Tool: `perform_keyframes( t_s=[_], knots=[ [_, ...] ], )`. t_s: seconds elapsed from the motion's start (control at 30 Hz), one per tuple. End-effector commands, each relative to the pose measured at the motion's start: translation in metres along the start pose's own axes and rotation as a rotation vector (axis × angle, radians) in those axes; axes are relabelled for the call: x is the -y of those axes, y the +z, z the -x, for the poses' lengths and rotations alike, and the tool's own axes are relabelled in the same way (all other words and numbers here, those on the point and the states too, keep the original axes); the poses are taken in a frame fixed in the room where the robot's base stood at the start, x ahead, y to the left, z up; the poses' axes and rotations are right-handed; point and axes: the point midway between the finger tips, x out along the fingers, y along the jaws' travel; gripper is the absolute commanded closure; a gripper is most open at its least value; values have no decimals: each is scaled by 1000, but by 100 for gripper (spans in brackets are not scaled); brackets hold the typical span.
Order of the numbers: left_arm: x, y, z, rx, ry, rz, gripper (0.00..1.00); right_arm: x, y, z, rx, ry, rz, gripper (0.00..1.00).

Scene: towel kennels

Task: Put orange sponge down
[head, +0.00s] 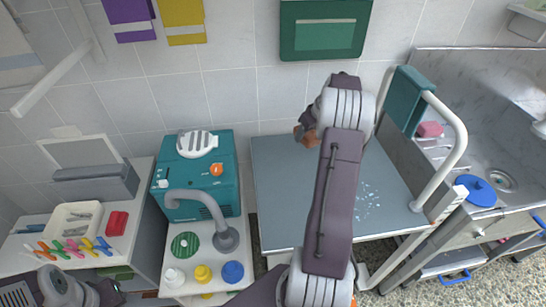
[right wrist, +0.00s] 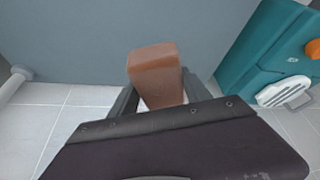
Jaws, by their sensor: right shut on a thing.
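The orange sponge (right wrist: 156,76) is a brownish-orange block between the two dark fingers of my right gripper (right wrist: 155,98) in the right wrist view. The gripper is shut on it. In the head view the sponge (head: 299,133) shows as a small patch beside my right gripper (head: 306,128), over the far part of the blue-grey table top (head: 280,190). My arm hides part of that top. I cannot tell whether the sponge touches the surface. Parts of my left arm show at the bottom left, but its fingers do not.
A teal box-shaped unit (head: 205,210) stands left of the table top. White rails with a teal pad (head: 405,100) rise at its right, before a sink (head: 500,180). Pale specks (head: 366,200) lie on the top's right part. Its left part is clear.

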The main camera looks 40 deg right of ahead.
Motion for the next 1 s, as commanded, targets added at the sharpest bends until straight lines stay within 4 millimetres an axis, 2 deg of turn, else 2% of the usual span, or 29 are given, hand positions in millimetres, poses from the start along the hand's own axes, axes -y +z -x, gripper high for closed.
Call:
perform_keyframes(
  t_s=[0.07,0.3,0.43,0.57,0.73,0.9,1.0],
  knots=[
    [0,0,0,0,0,0,100,10,-4,-9,2,-4,5,77],
    [0,-1,5,0,0,0,100,60,-30,-62,4,-6,8,77],
    [0,-1,7,0,0,0,100,79,-41,-84,2,-4,5,77],
    [0,-1,8,0,0,0,100,87,-45,-94,1,-2,4,77],
    [0,-1,7,0,0,0,100,87,-44,-98,1,-2,2,77],
    [0,-1,7,0,0,0,100,87,-32,-125,5,-4,1,77],
    [0,-1,7,0,0,0,100,87,-30,-132,1,-2,2,77]
  ],
)
